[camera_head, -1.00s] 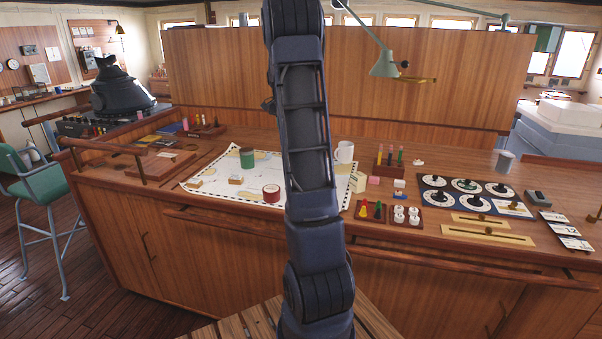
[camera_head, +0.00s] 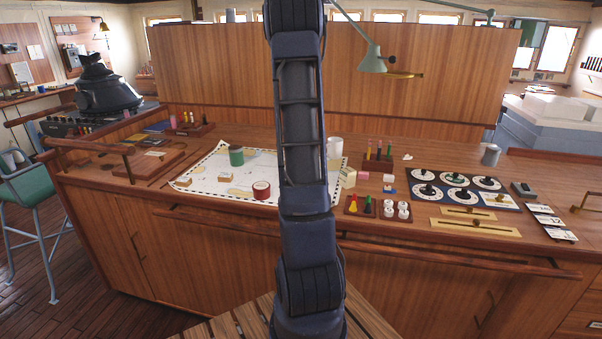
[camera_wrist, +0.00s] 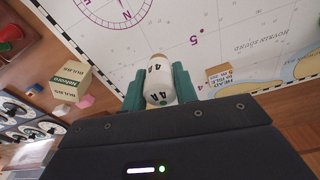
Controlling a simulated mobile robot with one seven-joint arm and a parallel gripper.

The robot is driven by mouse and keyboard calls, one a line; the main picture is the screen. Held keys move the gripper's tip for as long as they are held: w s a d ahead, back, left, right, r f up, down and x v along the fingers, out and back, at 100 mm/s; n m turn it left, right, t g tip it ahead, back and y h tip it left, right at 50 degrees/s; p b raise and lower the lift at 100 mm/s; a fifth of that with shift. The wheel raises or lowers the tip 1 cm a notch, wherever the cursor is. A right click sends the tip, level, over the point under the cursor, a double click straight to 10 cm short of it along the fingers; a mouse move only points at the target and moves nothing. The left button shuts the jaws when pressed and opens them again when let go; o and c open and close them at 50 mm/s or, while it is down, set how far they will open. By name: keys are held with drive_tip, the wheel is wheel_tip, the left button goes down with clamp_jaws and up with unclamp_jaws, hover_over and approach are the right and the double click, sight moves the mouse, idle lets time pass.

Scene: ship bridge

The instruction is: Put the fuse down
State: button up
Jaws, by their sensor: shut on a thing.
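In the wrist view, my gripper (camera_wrist: 158,92) has its two green fingers shut on the fuse (camera_wrist: 159,84). The fuse is a white cylinder marked "4A", with a tan far end and a small green mark at its near end. It is held over the white chart (camera_wrist: 195,30), and I cannot tell whether it touches it. In the head view, the chart (camera_head: 205,165) lies on the wooden console. My arm crosses the middle of that view; the gripper and fuse do not show there.
A bulbs box (camera_wrist: 70,85) and a small labelled box (camera_wrist: 219,76) are near the gripper. A green tin (camera_head: 236,155) and a red roll (camera_head: 261,190) stand on the chart. A rack of pegs (camera_head: 378,158) and a dial panel (camera_head: 455,190) lie right.

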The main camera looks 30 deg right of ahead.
drive_tip(key=shift+f, duration=4.65)
drive_tip(key=shift+f, duration=0.15)
drive_tip(key=o, duration=1)
